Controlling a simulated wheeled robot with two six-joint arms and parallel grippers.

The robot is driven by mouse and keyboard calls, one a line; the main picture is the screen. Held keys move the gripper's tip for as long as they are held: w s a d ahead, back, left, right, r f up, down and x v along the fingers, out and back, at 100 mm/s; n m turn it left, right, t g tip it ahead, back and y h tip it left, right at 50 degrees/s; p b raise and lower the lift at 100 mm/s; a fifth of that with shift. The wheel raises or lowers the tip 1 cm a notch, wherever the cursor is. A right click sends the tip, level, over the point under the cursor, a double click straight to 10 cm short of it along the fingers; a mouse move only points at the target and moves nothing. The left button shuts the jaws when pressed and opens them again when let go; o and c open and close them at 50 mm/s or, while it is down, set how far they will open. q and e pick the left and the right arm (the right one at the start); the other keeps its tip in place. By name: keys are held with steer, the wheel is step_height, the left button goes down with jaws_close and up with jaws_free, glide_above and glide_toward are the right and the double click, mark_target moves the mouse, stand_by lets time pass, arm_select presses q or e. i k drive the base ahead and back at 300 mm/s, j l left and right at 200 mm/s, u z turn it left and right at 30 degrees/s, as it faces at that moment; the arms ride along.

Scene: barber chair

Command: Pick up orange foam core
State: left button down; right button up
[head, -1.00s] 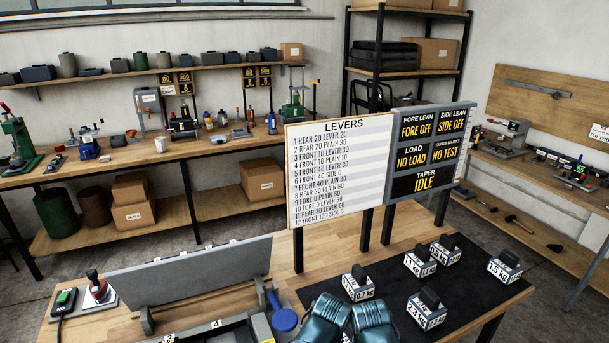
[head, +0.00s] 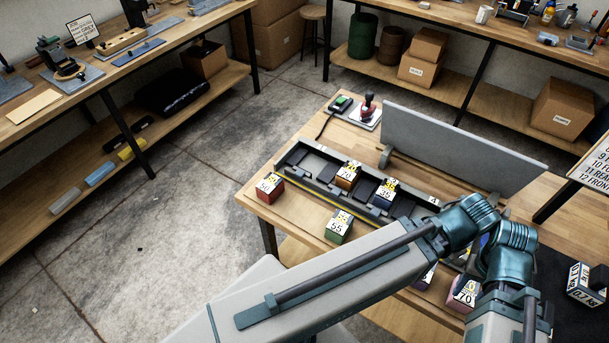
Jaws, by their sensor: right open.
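The orange foam core (head: 347,175) is a small cube with a white and yellow label. It sits in the long dark tray (head: 291,159) on the wooden table, left of a blue cube (head: 387,192). My right arm, with its teal joints (head: 508,245), crosses the tray's right end, apart from the orange core. My right gripper is open, but its fingertips are hard to make out among the arm parts. My left gripper does not show.
A red cube (head: 270,188) and a green cube (head: 339,228) stand in front of the tray. A pink cube (head: 463,291) is partly behind my arm. A grey panel (head: 450,150) stands behind the tray. A red-knobbed device (head: 368,107) is at the back.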

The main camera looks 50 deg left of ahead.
mark_target(349, 174)
steer(key=j+u, duration=0.2)
steer(key=u, duration=0.7)
steer(key=i+j, duration=0.15)
steer(key=j, duration=0.2)
steer(key=k+j, duration=0.1)
steer(key=k, duration=0.45)
steer(key=k+j, duration=0.1)
steer(key=k, duration=0.45)
